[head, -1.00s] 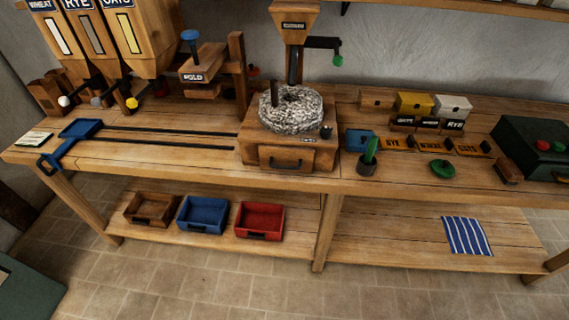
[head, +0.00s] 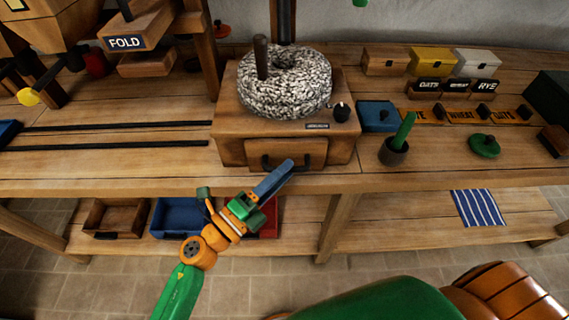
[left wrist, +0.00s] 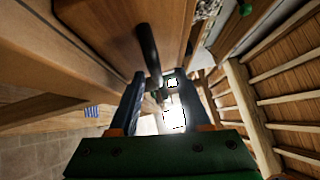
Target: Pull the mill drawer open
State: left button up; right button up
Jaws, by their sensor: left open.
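The mill (head: 230,120) is a wooden box with a speckled round millstone (head: 290,85) on top. Its drawer (head: 312,152) is in the front face and looks shut, with a dark bar handle (head: 268,166). My left gripper (head: 277,178) is in front of the drawer at handle height, its blue fingers covering part of the handle. In the left wrist view the fingers (left wrist: 163,85) are spread apart, and the dark handle (left wrist: 149,50) reaches toward the gap between them. I cannot tell whether they touch it. My right gripper is not in view.
A blue box (head: 377,116) and a mortar with a green pestle (head: 394,152) stand right of the mill. Dark rails (head: 120,145) run along the bench to its left. Below, the lower shelf holds trays, including a blue one (head: 178,218), and a striped cloth (head: 477,208).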

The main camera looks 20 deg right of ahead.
pick_arm(q)
jog(key=shift+w+d+f, duration=0.1)
jog(key=shift+w+d, duration=0.65)
jog(key=shift+s, duration=0.15)
grip_shut()
dwell(0.7)
